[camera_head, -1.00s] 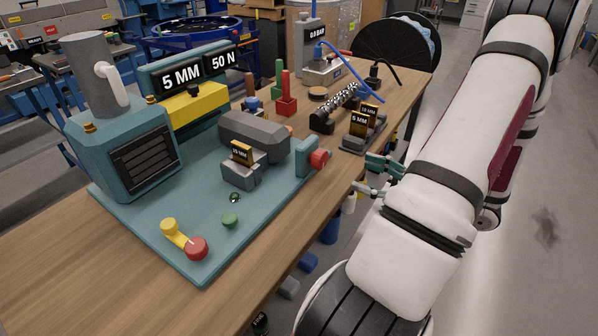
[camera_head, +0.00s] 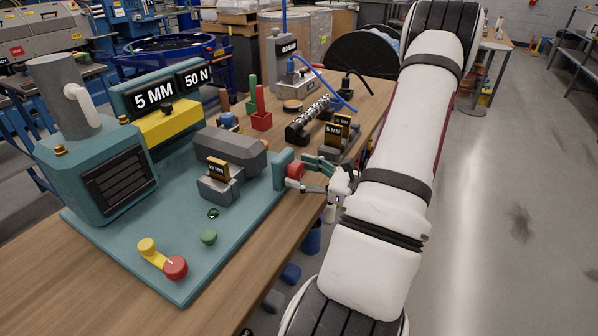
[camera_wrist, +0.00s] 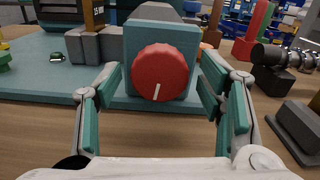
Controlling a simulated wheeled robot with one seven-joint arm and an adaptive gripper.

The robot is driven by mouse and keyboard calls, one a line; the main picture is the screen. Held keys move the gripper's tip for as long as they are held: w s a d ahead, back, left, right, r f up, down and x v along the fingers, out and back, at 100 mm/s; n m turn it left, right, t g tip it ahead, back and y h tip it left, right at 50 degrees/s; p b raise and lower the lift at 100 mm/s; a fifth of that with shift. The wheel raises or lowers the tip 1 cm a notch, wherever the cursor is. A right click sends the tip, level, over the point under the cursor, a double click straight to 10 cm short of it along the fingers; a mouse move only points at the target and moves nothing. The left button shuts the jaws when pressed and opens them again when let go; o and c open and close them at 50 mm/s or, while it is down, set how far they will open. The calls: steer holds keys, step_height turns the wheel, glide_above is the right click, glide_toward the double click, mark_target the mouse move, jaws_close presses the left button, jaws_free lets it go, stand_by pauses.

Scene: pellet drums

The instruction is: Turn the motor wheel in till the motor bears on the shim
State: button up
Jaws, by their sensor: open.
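The red motor wheel (camera_head: 295,171) sits on a teal block at the right edge of the teal base plate (camera_head: 150,272). It faces me in the wrist view (camera_wrist: 160,72), with a white mark pointing down. The grey motor (camera_head: 230,152) lies behind that block. Whether motor and shim touch I cannot tell. My gripper (camera_wrist: 160,88) is open, its teal fingers (camera_head: 318,165) either side of the wheel, apart from it.
A dark coil-like cylinder (camera_head: 308,118) lies behind. The wood there is bare.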

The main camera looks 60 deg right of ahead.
steer(key=shift+w, duration=0.55)
steer(key=c, duration=1.1)
steer(key=shift+c, duration=0.2)
steer(key=shift+m, duration=0.3)
steer(key=m+p, duration=0.2)
steer(key=m, duration=0.1)
steer(key=shift+m, duration=0.4)
steer(key=m+p, duration=0.1)
steer(key=m, duration=0.3)
steer(key=shift+m, duration=0.3)
steer(key=shift+p, duration=0.3)
